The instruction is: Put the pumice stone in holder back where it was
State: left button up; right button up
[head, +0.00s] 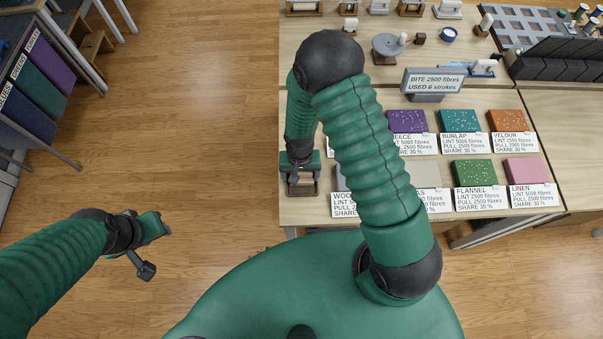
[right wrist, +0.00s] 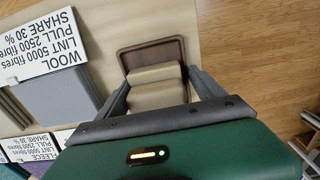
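The pumice stone in holder looks like a beige block on a dark brown, tray-like base (right wrist: 180,46) in the right wrist view. In the head view, a brown base (head: 302,190) shows under my right gripper (head: 300,163), near the table's left edge. My right gripper (right wrist: 157,80) has a finger close against each side of the beige block and appears shut on it. I cannot tell whether the base touches the table.
Labelled fabric swatches, such as the green flannel (head: 473,172), stand right of the right gripper. Several tools line the table's back, with a round grey stand (head: 388,44) and a sign (head: 433,80). Floor between is clear.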

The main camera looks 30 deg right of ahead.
jog(key=shift+o, duration=0.8)
jog(key=shift+a, duration=0.2)
jog(key=shift+d, duration=0.45)
jog(key=shift+d+r, duration=0.2)
jog(key=shift+d, duration=0.05)
notch_tip(320, 180, up, 3)
jog(key=shift+w+d+r, duration=0.15)
jog(key=r, duration=0.3)
jog(key=a+r, duration=0.1)
jog(key=r, duration=0.4)
jog(key=shift+s+a+r, duration=0.2)
jog(key=shift+r, duration=0.15)
notch_tip(320, 180, up, 4)
jog(key=n+t, duration=0.1)
jog(key=n, duration=0.1)
send_over(304, 180)
pick_arm(q)
jog(key=shift+s+d+f, duration=0.1)
jog(key=shift+s+d, duration=0.05)
jog(key=shift+d, duration=0.15)
pick_arm(e)
jog(key=s+r+n+t, duration=0.1)
jog(key=s+r+n, duration=0.2)
jog(key=s+r, duration=0.1)
jog(key=shift+s+r+t, duration=0.25)
jog(key=shift+r+t, duration=0.05)
